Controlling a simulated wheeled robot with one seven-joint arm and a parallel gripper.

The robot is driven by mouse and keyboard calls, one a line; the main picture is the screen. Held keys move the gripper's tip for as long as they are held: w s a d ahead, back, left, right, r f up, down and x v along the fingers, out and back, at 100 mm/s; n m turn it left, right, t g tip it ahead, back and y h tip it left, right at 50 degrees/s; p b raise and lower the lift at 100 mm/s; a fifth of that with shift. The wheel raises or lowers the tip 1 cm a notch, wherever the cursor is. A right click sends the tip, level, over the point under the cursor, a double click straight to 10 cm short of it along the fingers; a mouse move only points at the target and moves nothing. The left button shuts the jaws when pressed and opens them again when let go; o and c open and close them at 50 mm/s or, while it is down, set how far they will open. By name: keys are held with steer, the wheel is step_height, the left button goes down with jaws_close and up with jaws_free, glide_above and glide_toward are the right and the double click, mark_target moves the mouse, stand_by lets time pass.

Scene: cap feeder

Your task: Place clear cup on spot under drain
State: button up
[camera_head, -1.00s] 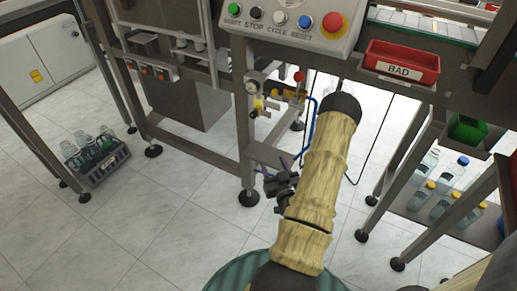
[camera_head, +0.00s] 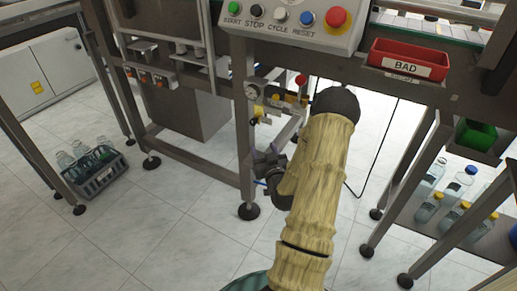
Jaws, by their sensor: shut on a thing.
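My gripper (camera_head: 266,160) is small in the picture, in front of the frame leg and just below the drain valve assembly. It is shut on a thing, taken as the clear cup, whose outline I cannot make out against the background. The valve assembly (camera_head: 270,97) has a round gauge, yellow fittings and a red knob, and is mounted under the control panel. The spot under the drain is hidden or too small to tell, with my gripper and tan-sleeved arm in front of that area.
A steel frame leg (camera_head: 245,140) stands close behind my gripper. A red BAD bin (camera_head: 408,62) sits at the upper right. Capped bottles (camera_head: 453,190) stand on a lower right shelf. A grey crate (camera_head: 98,178) of bottles is on the floor at left. Open tiled floor lies at lower left.

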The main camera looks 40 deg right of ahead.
mark_target(259, 146)
steer(key=b+x, duration=0.1)
steer(key=x, duration=0.6)
steer(key=shift+f, duration=0.1)
steer(key=shift+f+b, duration=1.3)
steer(key=shift+f, duration=0.4)
steer(key=shift+f, duration=0.1)
steer(key=o, duration=0.9)
steer(key=shift+o, duration=0.2)
